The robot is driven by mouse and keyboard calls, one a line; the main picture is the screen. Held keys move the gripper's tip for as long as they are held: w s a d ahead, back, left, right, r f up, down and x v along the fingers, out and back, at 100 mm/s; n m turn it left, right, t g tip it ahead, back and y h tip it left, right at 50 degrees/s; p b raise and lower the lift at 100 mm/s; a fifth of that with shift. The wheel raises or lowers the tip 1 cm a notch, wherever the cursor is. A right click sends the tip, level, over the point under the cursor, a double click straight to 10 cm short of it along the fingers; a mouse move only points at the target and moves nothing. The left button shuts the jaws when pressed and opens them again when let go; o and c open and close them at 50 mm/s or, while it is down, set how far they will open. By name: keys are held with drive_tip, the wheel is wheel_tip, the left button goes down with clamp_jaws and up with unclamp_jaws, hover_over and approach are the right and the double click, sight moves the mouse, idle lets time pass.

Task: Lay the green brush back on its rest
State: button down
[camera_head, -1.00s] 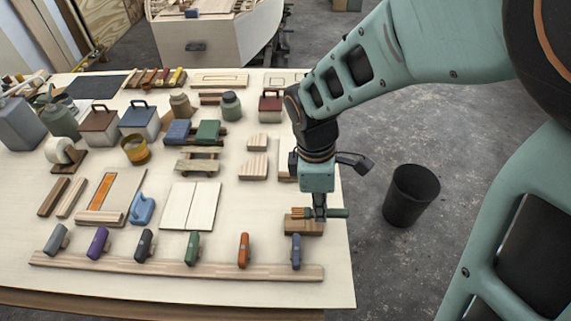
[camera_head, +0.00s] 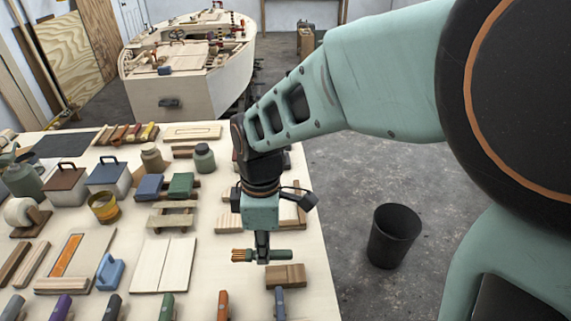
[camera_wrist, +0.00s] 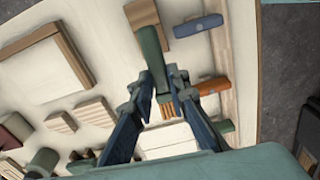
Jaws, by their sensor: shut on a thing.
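My gripper (camera_head: 262,246) is shut on the green brush (camera_head: 280,254) and holds it roughly level above the table. The orange-brown bristles (camera_head: 240,255) point left and the green handle points right. In the wrist view, the green handle (camera_wrist: 152,55) runs between my fingers, bristles (camera_wrist: 168,112) below. A small wooden block (camera_head: 285,276) with a darker stripe lies just in front and to the right of the brush in the head view. It looks like the brush rest, and nothing lies on it. It also shows in the wrist view (camera_wrist: 146,16).
The table (camera_head: 310,250) ends at its right edge near the block; a black bin (camera_head: 394,236) stands on the floor beyond. Several coloured-handled tools line the front, including an orange one (camera_head: 223,303). Wooden pieces (camera_head: 228,222) lie behind the gripper.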

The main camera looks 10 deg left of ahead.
drive_tip(key=b, duration=0.5)
hover_over(285, 276)
drive_tip(key=shift+a+f, duration=0.15)
drive_tip(key=shift+f, duration=1.45)
drive_tip(key=shift+a+f, duration=0.1)
drive_tip(key=shift+f, duration=1.45)
drive_tip(key=shift+d+f+b, duration=0.2)
drive_tip(key=shift+f+b, duration=0.1)
drive_tip(key=shift+f, duration=0.2)
drive_tip(key=shift+d+f+b, duration=0.15)
drive_tip(key=shift+f+b, duration=0.15)
drive_tip(key=shift+f, duration=0.15)
drive_tip(key=shift+r, duration=0.2)
drive_tip(key=shift+f, duration=0.15)
drive_tip(key=c, duration=1.8)
unclamp_jaws()
